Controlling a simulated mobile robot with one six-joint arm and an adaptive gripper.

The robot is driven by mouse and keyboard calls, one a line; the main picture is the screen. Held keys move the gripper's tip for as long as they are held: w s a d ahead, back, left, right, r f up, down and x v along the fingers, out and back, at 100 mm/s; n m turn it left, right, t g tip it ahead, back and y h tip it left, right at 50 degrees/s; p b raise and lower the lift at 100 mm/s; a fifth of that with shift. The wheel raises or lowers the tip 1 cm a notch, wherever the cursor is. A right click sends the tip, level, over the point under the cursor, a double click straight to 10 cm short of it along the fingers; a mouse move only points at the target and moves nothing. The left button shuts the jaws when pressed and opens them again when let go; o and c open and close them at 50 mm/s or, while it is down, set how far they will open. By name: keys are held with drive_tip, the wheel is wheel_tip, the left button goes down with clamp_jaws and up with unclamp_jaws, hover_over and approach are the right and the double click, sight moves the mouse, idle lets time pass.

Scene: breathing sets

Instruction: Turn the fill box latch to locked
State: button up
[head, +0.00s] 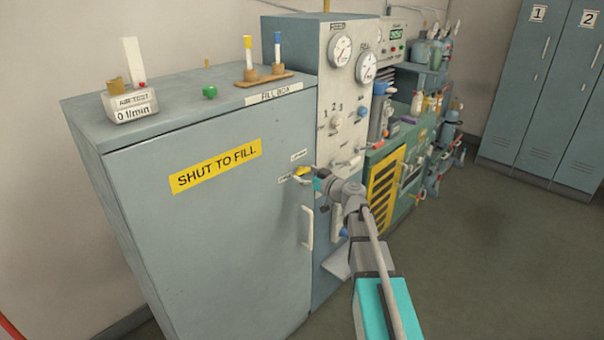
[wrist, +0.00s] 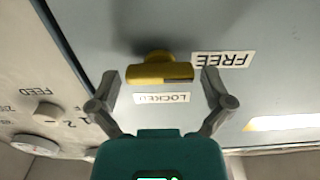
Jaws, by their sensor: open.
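The fill box (head: 205,215) is a blue-grey cabinet with its door closed. Its latch (wrist: 160,70) is a yellow knob with a bar. In the wrist view the bar lies across the picture, its right end beside the FREE label (wrist: 222,60). The LOCKED label (wrist: 162,98) is just below the bar. My gripper (wrist: 160,77) is open, with one finger to each side of the latch and a visible gap at both. In the head view the latch (head: 303,170) is small, near the door's right edge, partly behind my gripper (head: 305,182).
A pale door handle (head: 307,228) stands out below the latch. A gauge panel (head: 340,95) with knobs adjoins the box on the right. An air test meter (head: 130,104) and a rack with tubes (head: 264,78) stand on top. The floor at right is clear.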

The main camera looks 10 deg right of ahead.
drive_tip(key=shift+w+a, duration=0.25)
drive_tip(key=c, duration=0.8)
drive_tip(key=shift+a, duration=0.1)
drive_tip(key=shift+c, duration=0.3)
